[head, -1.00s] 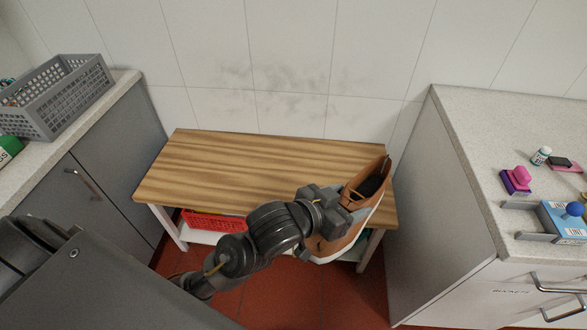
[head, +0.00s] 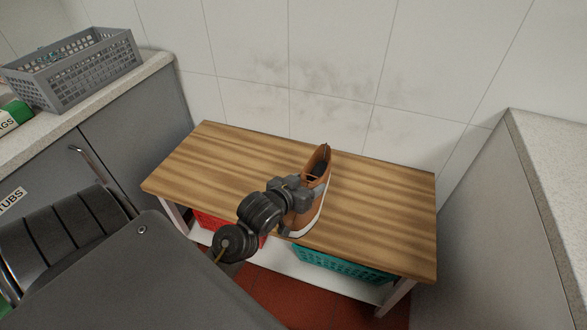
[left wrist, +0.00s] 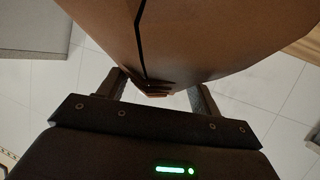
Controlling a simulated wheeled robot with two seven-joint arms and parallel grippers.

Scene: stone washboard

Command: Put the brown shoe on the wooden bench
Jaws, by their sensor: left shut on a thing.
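The brown shoe (head: 312,207) has a white sole and a dark opening. My left gripper (head: 307,192) is shut on it, and its fingers hide part of the shoe's side. In the head view the shoe overlaps the middle of the wooden bench (head: 385,200); I cannot tell whether its sole touches the top. In the left wrist view the shoe (left wrist: 200,35) fills the upper middle, between the two fingers (left wrist: 158,88). My right gripper is not in view.
A red basket (head: 205,220) and a teal basket (head: 340,263) sit on the bench's lower shelf. A grey counter with a grey crate (head: 75,68) is at the left, and a pale counter (head: 555,170) is at the right. The bench top is otherwise clear.

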